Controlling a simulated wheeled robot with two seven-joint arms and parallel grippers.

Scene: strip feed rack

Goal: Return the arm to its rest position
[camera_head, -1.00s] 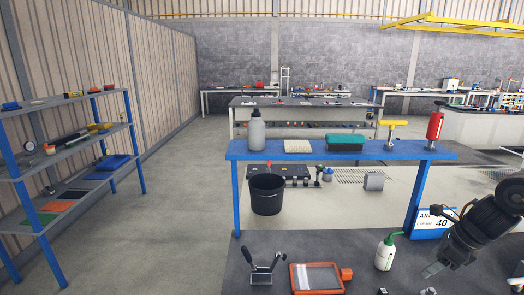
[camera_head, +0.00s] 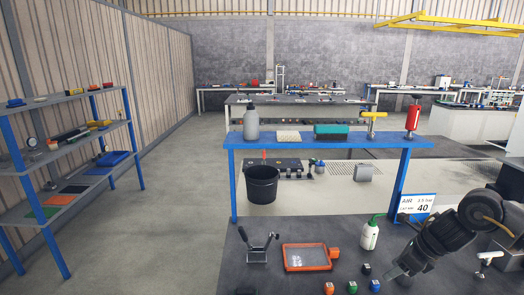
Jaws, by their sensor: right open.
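My right arm comes in from the right edge, and its dark gripper (camera_head: 394,272) points down and left above the dark grey worktop (camera_head: 215,277). The fingertips are small in the picture; the gripper is open, and I see nothing held between the jaws. A white squeeze bottle (camera_head: 369,236) with a green nozzle stands upright just behind and left of it. My left gripper is out of view.
An orange-framed tray (camera_head: 333,266) and a grey clamp-like holder (camera_head: 258,255) lie to the left on the worktop. Several small coloured pieces sit near the front edge, one of them a green block (camera_head: 352,286). A blue shelf (camera_head: 360,142) crosses behind.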

